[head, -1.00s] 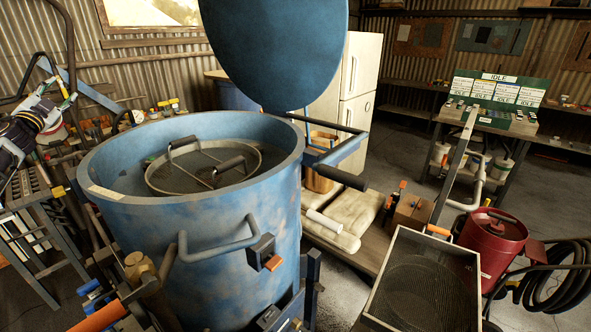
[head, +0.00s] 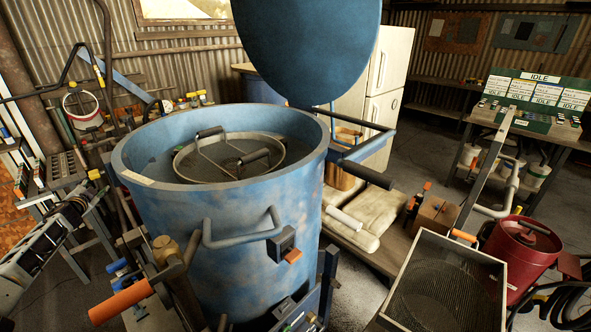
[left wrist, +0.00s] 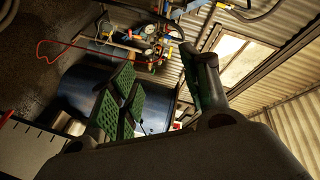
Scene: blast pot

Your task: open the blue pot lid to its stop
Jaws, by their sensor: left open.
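The blue pot (head: 225,225) stands in the middle of the head view with its top uncovered. Its blue lid (head: 305,45) is tilted up steeply above the far right rim, its top cut off by the picture edge. A dark-gripped lever (head: 367,174) sticks out at the hinge side, right of the rim. My left gripper (head: 72,208) is left of the pot, low and apart from pot and lid. In the left wrist view its green-padded fingers (left wrist: 160,92) are spread with nothing between them. My right gripper is not in view.
An orange-gripped handle (head: 120,302) stands at the pot's front left. A sieve tray (head: 440,290) and a red canister (head: 522,255) are at the right. A cluttered bench is behind my left arm. A round screen (head: 230,157) with handles sits inside the pot.

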